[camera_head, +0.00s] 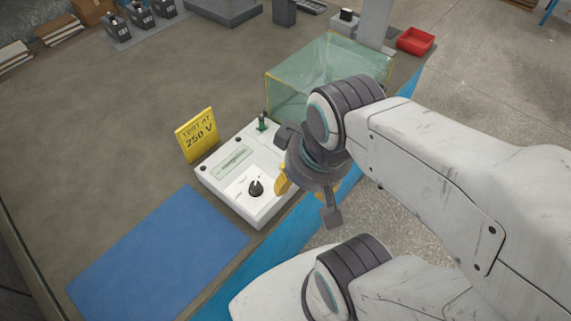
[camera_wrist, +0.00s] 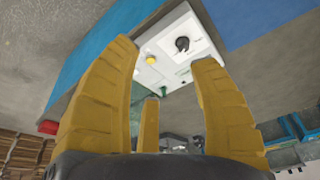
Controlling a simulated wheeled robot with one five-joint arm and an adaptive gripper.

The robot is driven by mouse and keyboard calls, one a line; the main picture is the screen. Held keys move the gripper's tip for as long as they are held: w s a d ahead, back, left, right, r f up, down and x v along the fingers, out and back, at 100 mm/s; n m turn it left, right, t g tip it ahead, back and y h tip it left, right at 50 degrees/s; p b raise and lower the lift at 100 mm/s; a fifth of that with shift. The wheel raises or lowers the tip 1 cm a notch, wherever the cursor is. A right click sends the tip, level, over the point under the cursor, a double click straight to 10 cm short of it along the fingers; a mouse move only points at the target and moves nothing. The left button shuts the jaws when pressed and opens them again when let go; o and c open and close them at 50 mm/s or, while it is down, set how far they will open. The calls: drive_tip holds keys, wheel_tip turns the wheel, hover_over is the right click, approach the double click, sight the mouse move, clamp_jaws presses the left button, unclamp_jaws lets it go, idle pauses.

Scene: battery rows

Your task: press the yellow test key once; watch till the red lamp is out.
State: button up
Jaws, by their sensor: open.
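The white tester (camera_head: 245,165) sits on the bench with a display window (camera_head: 232,160) and a black knob (camera_head: 255,188). In the wrist view the tester (camera_wrist: 165,40) lies beyond my fingers. The yellow test key (camera_wrist: 150,60) shows there as a round button beside the black knob (camera_wrist: 182,44). In the head view my arm and gripper hide the key. My gripper (camera_head: 305,182) is open and empty, above the tester's right side; its yellow fingers are spread in the wrist view (camera_wrist: 165,58). I cannot make out the red lamp in either view.
A yellow "TEST AT 250 V" sign (camera_head: 197,134) stands behind the tester. A clear box with yellow edges (camera_head: 300,80) stands close by at the back. A blue mat (camera_head: 160,255) lies front left. A red tray (camera_head: 415,40) is at the far right. The bench left of the sign is clear.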

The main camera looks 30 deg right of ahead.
clamp_jaws()
idle(0.3)
drive_tip(key=c, duration=1)
unclamp_jaws()
